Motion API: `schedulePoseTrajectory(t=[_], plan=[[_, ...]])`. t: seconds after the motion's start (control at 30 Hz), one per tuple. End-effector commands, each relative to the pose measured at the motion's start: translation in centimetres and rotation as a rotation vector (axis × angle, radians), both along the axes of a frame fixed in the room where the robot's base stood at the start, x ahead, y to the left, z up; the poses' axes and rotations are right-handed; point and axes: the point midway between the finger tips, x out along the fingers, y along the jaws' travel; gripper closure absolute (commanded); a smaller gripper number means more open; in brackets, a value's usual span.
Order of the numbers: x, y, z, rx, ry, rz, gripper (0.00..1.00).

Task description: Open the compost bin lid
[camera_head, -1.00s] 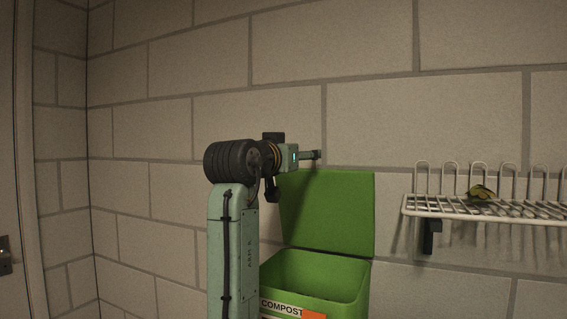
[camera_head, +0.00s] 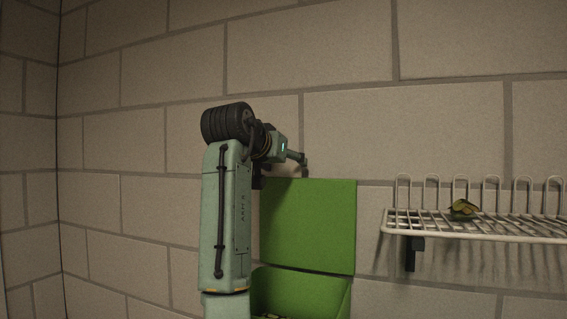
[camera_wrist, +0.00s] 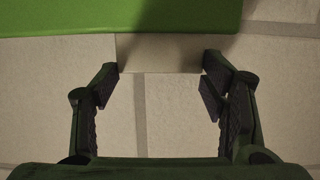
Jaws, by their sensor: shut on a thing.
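The compost bin (camera_head: 325,297) is green and stands open against the wall, only its upper part in the head view. Its flat green lid (camera_head: 308,228) is raised upright behind the opening. The lid's edge also crosses the top of the wrist view (camera_wrist: 110,14). My gripper (camera_head: 301,162) is at the lid's top edge. In the wrist view my gripper (camera_wrist: 160,62) has its fingertips on both ends of a pale block (camera_wrist: 160,52) beside the lid's edge. Whether that block is fixed to the lid is not clear.
A white wire shelf (camera_head: 480,231) with upright loops is on the wall to the right, on a dark bracket (camera_head: 411,254). The block wall (camera_head: 400,120) is close behind the lid.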

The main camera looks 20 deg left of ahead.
Motion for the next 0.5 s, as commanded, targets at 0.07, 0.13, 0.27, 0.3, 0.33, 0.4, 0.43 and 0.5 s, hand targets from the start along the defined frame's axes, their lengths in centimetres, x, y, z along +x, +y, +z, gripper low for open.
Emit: schedulePoseTrajectory(t=[0.07,0.13,0.27,0.3,0.33,0.4,0.43,0.5], plan=[[-0.38,-0.06,1.01,0.005,-0.022,0.002,0.33],[-0.35,-0.06,0.97,0.005,-0.022,0.002,0.28],[-0.23,-0.03,0.68,0.004,-0.016,0.001,0.2],[-0.2,-0.02,0.6,0.003,-0.015,0.0,0.17],[-0.18,-0.02,0.56,0.003,-0.014,0.0,0.15],[-0.14,-0.02,0.47,0.003,-0.012,0.0,0.13],[-0.13,-0.02,0.44,0.003,-0.011,0.0,0.13],[-0.12,-0.03,0.4,0.003,-0.01,0.0,0.13]])
